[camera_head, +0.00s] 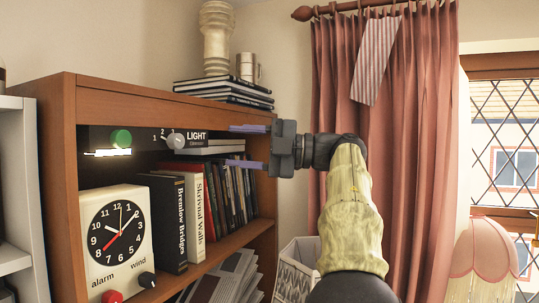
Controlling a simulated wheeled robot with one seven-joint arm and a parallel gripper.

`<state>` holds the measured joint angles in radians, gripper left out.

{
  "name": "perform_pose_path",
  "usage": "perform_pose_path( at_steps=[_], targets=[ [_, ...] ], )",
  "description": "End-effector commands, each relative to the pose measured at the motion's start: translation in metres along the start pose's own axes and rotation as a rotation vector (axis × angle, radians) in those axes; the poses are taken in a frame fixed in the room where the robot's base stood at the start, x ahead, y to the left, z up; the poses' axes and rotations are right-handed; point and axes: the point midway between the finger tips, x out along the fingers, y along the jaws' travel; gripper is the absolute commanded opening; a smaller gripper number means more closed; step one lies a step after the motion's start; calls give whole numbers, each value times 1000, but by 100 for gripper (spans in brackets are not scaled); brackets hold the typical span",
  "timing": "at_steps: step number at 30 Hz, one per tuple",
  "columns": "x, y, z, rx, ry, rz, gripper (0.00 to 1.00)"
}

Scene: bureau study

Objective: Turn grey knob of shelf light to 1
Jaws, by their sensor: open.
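The shelf light is a dark panel (140,137) under the bookcase's top board, with a glowing white strip (108,153) at its left. Its grey knob (176,141) sits right of the middle, with the marks 1, 2 and 3 around its upper left. I cannot tell for sure which mark it points at. A dark label (195,137) reading LIGHT is just right of the knob. My gripper (231,146) is open and empty, its two purple fingers pointing left, one above the other. It is to the right of the knob in the picture, apart from it.
A round green knob (121,138) is left on the panel. A clock (116,237) with red and black knobs stands below, beside upright books (168,222). Books, a vase (216,38) and a mug (247,67) stand on top. A pink curtain (425,100) hangs at right.

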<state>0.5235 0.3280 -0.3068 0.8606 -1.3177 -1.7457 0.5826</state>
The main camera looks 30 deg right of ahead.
Motion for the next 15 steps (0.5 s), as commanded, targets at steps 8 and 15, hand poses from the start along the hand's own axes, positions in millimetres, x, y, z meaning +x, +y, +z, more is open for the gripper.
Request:
perform_pose_path(
  at_steps=[8, 15],
  targets=[
    [-48, 0, 1, 0, -2, 1, 50],
    [-56, 0, 0, 1, 1, 0, 50]
  ],
)
